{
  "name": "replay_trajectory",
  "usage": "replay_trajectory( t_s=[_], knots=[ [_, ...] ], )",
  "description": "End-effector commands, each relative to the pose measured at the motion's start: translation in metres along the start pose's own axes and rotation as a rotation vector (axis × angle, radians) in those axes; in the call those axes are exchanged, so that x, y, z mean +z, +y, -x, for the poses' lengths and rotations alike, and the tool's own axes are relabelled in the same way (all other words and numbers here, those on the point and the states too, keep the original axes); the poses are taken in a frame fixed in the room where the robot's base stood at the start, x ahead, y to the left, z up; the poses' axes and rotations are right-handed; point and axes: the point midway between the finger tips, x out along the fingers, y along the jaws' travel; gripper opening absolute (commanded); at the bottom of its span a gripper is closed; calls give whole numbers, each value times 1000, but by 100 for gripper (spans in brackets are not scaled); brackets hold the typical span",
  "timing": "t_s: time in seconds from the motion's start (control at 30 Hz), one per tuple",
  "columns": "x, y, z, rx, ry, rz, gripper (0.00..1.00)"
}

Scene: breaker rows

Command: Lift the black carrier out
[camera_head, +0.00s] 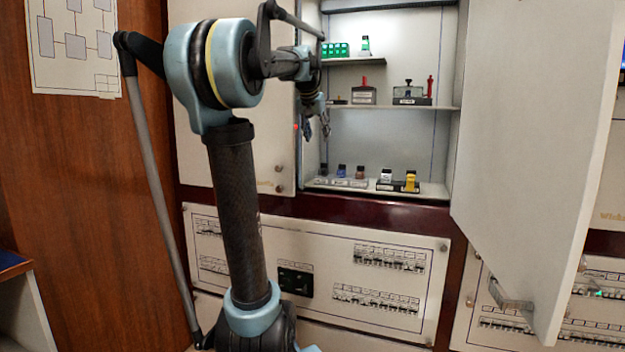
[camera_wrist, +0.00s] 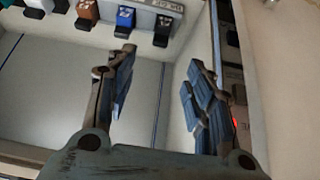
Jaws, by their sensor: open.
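My gripper (camera_head: 317,130) is at the left side of the open cabinet, in front of its shelves. Its two fingers stand apart with nothing between them in the wrist view (camera_wrist: 160,80). On the middle shelf (camera_head: 445,107), a block with a black base (camera_head: 411,101), a white label and a black knob on top stands at the right. A black block (camera_head: 295,282) is set in the panel below. I cannot tell which one is the black carrier.
The cabinet door (camera_head: 535,130) hangs open on the right. A grey box with a red top (camera_head: 363,95) is on the middle shelf. Green pieces (camera_head: 336,50) are on the top shelf. Small blocks, one of them blue (camera_wrist: 125,18), line the bottom shelf. Breaker rows (camera_head: 375,299) fill the lower panel.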

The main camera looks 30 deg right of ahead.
Motion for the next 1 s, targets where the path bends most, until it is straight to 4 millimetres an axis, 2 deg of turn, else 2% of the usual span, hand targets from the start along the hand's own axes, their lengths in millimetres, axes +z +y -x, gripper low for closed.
replay_trajectory(
  t_s=[0.4,0.6,1.0],
  knots=[
    [0,0,-73,-1,-1,-1,48],
    [0,1,-102,-1,-1,-2,48],
    [0,1,-128,-1,-1,-1,48]
  ],
)
